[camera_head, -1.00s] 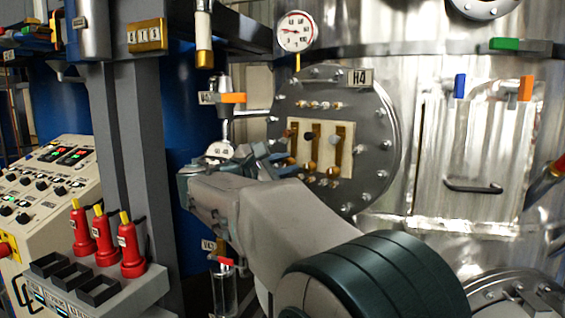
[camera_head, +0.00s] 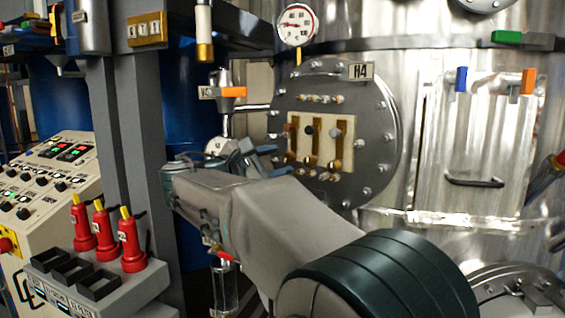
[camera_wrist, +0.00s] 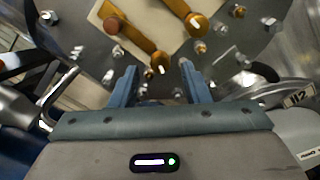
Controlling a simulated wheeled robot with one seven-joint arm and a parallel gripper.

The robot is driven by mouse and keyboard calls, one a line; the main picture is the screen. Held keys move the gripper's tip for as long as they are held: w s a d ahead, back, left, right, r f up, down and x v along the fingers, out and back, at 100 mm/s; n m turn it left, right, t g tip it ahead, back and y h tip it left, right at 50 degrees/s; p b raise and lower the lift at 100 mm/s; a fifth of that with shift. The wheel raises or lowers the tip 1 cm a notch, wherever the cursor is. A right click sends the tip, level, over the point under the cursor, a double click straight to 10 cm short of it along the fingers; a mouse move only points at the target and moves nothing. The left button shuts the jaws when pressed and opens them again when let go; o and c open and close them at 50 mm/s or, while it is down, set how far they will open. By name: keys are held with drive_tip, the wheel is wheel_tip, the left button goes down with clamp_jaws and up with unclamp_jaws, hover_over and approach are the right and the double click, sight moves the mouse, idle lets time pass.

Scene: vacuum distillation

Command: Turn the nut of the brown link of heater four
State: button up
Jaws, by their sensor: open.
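Heater four is a round bolted metal flange (camera_head: 380,120) with an H4 label. The brown nut (camera_wrist: 117,25) also shows in the wrist view, at the upper end of a slanted link. My gripper (camera_head: 277,160) is open and empty, left of and below the panel. In the wrist view, the fingertips of my gripper (camera_wrist: 159,75) lie either side of the brown link's lower end, which appears beyond them. No contact is visible.
A pressure gauge (camera_head: 296,25) is above the flange. A valve with an orange handle (camera_head: 232,92) stands left of it. A hatch with a handle (camera_head: 474,182) is on the right.

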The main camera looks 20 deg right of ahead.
drive_tip(key=b+v, duration=0.1)
drive_tip(key=v, duration=1)
drive_tip(key=s+d+f+m+g+y, duration=0.2)
drive_tip(key=s+d+f+y, duration=0.15)
drive_tip(key=f, duration=0.65)
drive_tip(key=s+d+f+m+g+y, duration=0.25)
drive_tip(key=s+f+y, duration=0.2)
drive_tip(key=f, duration=0.45)
drive_tip(key=s+a+f+m+y, duration=0.2)
drive_tip(key=s+f+m+y, duration=0.2)
drive_tip(key=s+f+m, duration=0.1)
drive_tip(key=s+a+f+m+y, duration=0.3)
drive_tip(key=s+f, duration=0.4)
drive_tip(key=f, duration=0.3)
drive_tip(key=shift+f+m+y, duration=0.25)
drive_tip(key=shift+m+y, duration=0.45)
drive_tip(key=shift+m, duration=0.25)
drive_tip(key=shift+d+r, duration=0.1)
drive_tip(key=shift+c, duration=0.4)
